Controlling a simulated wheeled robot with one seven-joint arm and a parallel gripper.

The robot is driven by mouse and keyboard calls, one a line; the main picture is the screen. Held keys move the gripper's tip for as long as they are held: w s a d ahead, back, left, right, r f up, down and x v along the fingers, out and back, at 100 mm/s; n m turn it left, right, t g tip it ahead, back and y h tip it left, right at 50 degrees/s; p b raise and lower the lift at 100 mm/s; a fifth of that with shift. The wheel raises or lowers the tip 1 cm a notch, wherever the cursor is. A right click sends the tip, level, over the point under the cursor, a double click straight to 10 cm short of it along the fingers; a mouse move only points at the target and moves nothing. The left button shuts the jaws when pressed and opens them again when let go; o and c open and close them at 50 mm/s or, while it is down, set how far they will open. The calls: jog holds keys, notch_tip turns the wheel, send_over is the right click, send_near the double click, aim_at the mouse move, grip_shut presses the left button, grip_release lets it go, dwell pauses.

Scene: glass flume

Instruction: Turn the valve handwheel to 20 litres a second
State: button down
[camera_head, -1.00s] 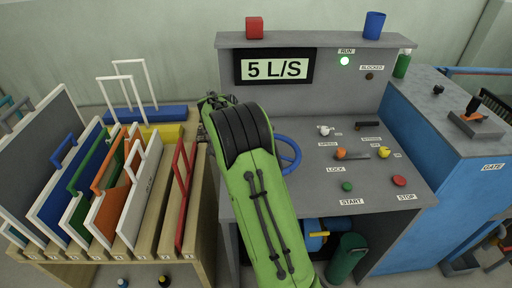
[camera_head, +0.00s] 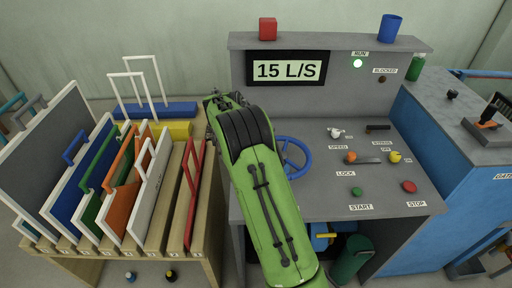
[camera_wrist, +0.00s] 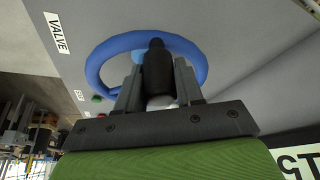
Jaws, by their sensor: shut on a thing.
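The blue valve handwheel (camera_head: 297,157) is on the left part of the grey console, partly hidden behind my green arm in the head view. In the wrist view the handwheel (camera_wrist: 97,62) fills the upper middle, beside a VALVE label (camera_wrist: 57,33). My gripper (camera_wrist: 157,75) is shut on the handwheel's dark knob (camera_wrist: 156,60), with a finger on each side of it. The head view hides my gripper behind the arm. The display (camera_head: 287,69) on the console's upright panel reads 15 L/S.
The RUN lamp (camera_head: 358,63) glows green; the BLOCKED lamp (camera_head: 382,79) is dark. START (camera_head: 357,191) and STOP (camera_head: 409,186) buttons and small levers stand right of the handwheel. A red block (camera_head: 268,29) and blue cup (camera_head: 390,27) sit on the top ledge. Racked panels with handles stand left.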

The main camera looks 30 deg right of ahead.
jog(key=shift+d+r, duration=0.1)
jog(key=shift+d, duration=0.1)
jog(key=c, duration=0.8)
grip_release()
jog(key=shift+d, duration=0.1)
jog(key=shift+a, duration=0.2)
jog(key=p+v, duration=0.4)
jog(key=v, duration=1.1)
jog(key=shift+a+r, duration=0.15)
jog(key=shift+r, duration=0.15)
